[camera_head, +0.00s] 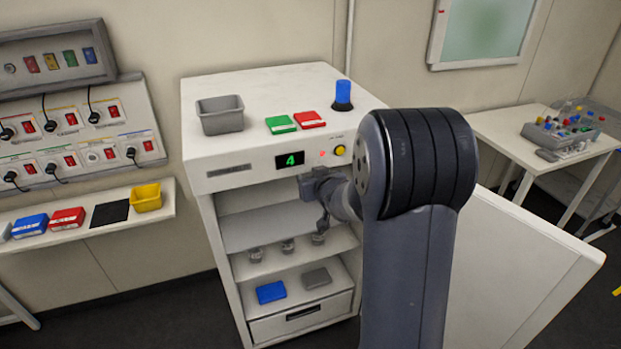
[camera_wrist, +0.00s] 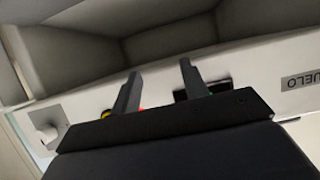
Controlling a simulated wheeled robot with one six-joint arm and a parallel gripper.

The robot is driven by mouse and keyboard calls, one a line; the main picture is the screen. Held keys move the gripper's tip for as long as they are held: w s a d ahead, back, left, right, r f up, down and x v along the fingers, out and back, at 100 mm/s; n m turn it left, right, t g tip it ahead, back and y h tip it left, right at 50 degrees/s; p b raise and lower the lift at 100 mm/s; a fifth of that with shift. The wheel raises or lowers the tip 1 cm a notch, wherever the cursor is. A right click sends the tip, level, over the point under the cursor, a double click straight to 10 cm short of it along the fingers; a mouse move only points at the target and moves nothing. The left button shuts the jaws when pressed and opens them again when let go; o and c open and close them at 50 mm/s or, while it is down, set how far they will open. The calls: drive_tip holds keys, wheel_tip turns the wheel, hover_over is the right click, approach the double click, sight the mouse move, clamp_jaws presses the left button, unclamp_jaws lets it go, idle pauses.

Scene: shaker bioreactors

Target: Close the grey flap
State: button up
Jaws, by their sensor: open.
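A white cabinet (camera_head: 205,160) stands open at the front. No part is clearly marked as the grey flap: a pale grey panel (camera_head: 262,230) lies in the upper opening and may be it or a shelf. A large pale door (camera_head: 510,270) is swung out to the right. My gripper (camera_head: 314,178) is just below the control panel, partly hidden by my arm. In the wrist view my gripper (camera_wrist: 160,88) has two dark fingers apart with nothing between them. Behind them are the panel (camera_wrist: 85,98), seen inverted, and a grey-white hollow (camera_wrist: 160,15).
On the cabinet top are a grey bin (camera_head: 220,115), green (camera_head: 281,124) and red (camera_head: 310,119) boxes, and a blue-topped item (camera_head: 343,95). Lower shelves hold small vessels (camera_head: 288,245), a blue box (camera_head: 271,292) and a grey box (camera_head: 316,278). A side table (camera_head: 500,130) stands right.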

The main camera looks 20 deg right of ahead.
drive_tip(key=shift+s+r, duration=0.3)
drive_tip(key=shift+r, duration=0.3)
drive_tip(key=shift+s+r, duration=0.35)
drive_tip(key=shift+r, duration=0.3)
drive_tip(key=shift+s+r, duration=0.3)
drive_tip(key=shift+r, duration=0.3)
drive_tip(key=v, duration=1)
drive_tip(key=shift+s, duration=0.35)
drive_tip(key=shift+r, duration=0.15)
